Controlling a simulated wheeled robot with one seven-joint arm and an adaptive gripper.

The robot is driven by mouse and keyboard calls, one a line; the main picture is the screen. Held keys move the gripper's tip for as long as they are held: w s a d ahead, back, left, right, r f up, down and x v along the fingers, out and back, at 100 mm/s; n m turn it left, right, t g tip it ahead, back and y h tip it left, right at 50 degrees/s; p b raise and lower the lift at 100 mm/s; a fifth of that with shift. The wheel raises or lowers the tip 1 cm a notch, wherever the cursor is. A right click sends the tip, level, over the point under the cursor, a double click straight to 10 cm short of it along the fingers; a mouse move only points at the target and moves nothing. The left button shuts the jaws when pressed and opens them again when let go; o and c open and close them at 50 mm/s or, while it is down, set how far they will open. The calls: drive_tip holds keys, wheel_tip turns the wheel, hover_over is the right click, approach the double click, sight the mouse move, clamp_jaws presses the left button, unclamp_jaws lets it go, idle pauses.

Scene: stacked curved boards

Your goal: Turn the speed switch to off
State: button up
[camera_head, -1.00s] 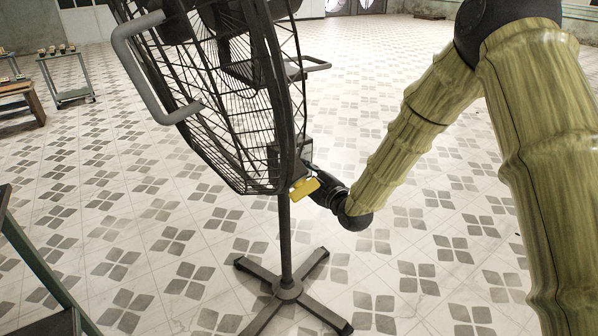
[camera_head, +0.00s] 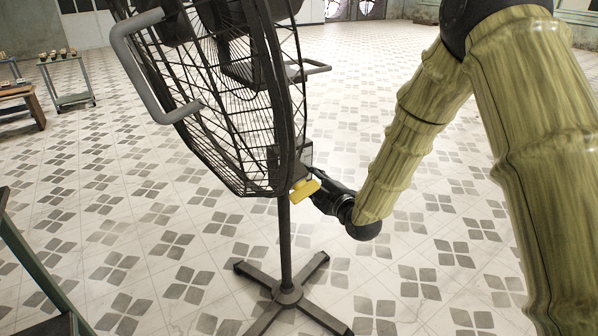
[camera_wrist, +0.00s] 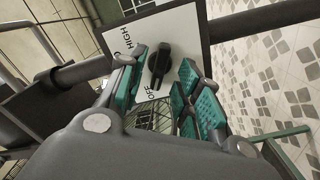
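The speed switch is a black knob (camera_wrist: 160,60) on a white plate (camera_wrist: 182,28) with the words HIGH and OFF, seen in the wrist view. The knob's long part lies between the two labels, its lower end close to OFF; which end is the pointer I cannot tell. My gripper (camera_wrist: 162,75) has its teal-padded fingers apart, one on each side of the knob, with gaps showing. In the head view my gripper (camera_head: 326,196) is at the lower right of the fan (camera_head: 215,100), beside a yellow piece (camera_head: 304,191). The knob is hidden there.
The fan stands on a pole with a crossed floor base (camera_head: 287,292). A grey handle (camera_head: 150,70) sticks out at its left. A green-framed cart (camera_head: 35,265) is at the lower left, and a small cart (camera_head: 72,98) stands farther back. The tiled floor right of the fan is clear.

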drive_tip(key=shift+v, duration=2.2)
drive_tip(key=s+d+f+m+g+h, duration=0.1)
drive_tip(key=s+d+f+m+h, duration=0.1)
drive_tip(key=f, duration=0.5)
drive_tip(key=s+d+f+m+g+h, duration=0.1)
drive_tip(key=s+d+f+m, duration=0.15)
drive_tip(key=f, duration=0.35)
drive_tip(key=s+d+f+m+g+h, duration=0.35)
drive_tip(key=s+d+f+m, duration=0.2)
drive_tip(key=s+f, duration=0.75)
drive_tip(key=s+d+f+m+g+h, duration=0.3)
drive_tip(key=s+d+f+m+g, duration=0.25)
drive_tip(key=s+f, duration=0.7)
drive_tip(key=s+d+m+g+h+p, duration=0.1)
drive_tip(key=s+d+m+g, duration=0.1)
drive_tip(key=s, duration=0.7)
drive_tip(key=s+d+m+g, duration=0.2)
drive_tip(key=s+d, duration=0.1)
drive_tip(key=s, duration=0.6)
wheel_tip(320, 180, up, 18)
drive_tip(key=p, duration=1.9)
drive_tip(key=shift+a, duration=0.25)
drive_tip(key=shift+n, duration=0.25)
